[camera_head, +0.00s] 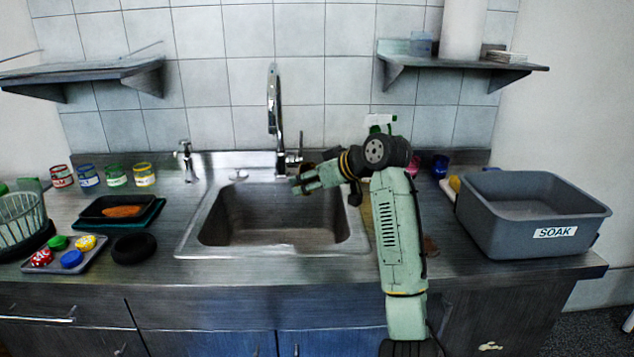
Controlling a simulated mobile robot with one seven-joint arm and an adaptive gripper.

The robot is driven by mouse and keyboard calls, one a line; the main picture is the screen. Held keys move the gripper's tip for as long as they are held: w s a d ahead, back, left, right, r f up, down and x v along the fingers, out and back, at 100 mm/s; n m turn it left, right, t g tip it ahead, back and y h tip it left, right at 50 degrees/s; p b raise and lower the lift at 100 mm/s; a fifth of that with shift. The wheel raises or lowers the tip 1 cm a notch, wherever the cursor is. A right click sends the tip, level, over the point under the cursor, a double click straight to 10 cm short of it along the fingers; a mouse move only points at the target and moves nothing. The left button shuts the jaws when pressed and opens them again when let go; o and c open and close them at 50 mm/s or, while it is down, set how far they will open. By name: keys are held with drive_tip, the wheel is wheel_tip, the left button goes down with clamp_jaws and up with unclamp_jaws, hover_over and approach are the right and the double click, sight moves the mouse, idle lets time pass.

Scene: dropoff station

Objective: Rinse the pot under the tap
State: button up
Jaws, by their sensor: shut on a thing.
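The tall metal tap (274,110) rises from the back of the sink (245,225) and curves over at its top. My gripper (299,185) points left over the back right part of the basin, just right of the tap's base. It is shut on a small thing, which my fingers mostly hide. I see no water running from the tap. No other pot is plain in view.
A grey SOAK tub (535,208) stands on the right counter. On the left are several coloured jars (116,176), a tray with a black dish (92,211), a tray of lids (80,265), a black round thing (134,248) and a rack (20,220). The basin's front is clear.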

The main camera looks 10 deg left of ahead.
drive_tip(key=w+a+f+p, duration=0.1)
drive_tip(key=w+a+p, duration=0.1)
drive_tip(key=w+a, duration=0.3)
drive_tip(key=shift+a+f, duration=0.4)
drive_tip(key=shift+a, duration=1)
drive_tip(key=shift+p, duration=0.3)
drive_tip(key=shift+w+d+p, duration=0.3)
drive_tip(key=shift+w+p, duration=0.1)
drive_tip(key=shift+w, duration=0.05)
drive_tip(key=shift+s+a, duration=0.1)
drive_tip(key=shift+s, duration=0.05)
drive_tip(key=shift+s+a, duration=0.25)
drive_tip(key=shift+s, duration=0.15)
